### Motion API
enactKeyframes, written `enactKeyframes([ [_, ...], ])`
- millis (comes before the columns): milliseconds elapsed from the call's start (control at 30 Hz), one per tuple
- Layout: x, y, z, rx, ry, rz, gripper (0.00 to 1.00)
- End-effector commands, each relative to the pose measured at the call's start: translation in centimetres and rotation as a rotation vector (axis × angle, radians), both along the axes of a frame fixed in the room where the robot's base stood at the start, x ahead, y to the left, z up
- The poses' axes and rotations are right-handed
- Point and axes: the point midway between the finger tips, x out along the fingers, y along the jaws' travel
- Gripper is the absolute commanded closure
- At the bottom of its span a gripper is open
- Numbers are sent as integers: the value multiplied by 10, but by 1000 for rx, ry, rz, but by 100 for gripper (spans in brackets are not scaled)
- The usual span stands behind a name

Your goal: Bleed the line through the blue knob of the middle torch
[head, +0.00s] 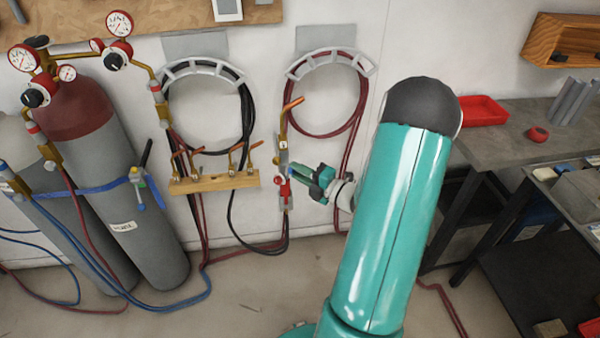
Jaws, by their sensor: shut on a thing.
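A brass torch (283,150) with an orange-copper tip hangs upright against the white wall, right of the wooden rack. A red knob (284,190) shows low on its body. A small blue knob (291,174) shows just above and right of the red one, partly hidden by my fingers. My gripper (295,172) reaches in from the right and is shut on the blue knob, with its green fingers at the torch body. The fine contact is too small to see.
A wooden rack (215,181) with several copper-tipped torch parts is left of the torch. Black hose (247,115) and red hose (352,120) hang in coils above. Gas cylinders (130,190) stand at left, a workbench (490,145) at right. Hoses lie on the floor.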

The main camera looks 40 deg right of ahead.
Motion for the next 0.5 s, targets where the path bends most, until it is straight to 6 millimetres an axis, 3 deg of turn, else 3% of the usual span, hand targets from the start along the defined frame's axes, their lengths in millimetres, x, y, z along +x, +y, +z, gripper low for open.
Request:
enactKeyframes([
  [500,0,0,0,63,11,0,99],
])
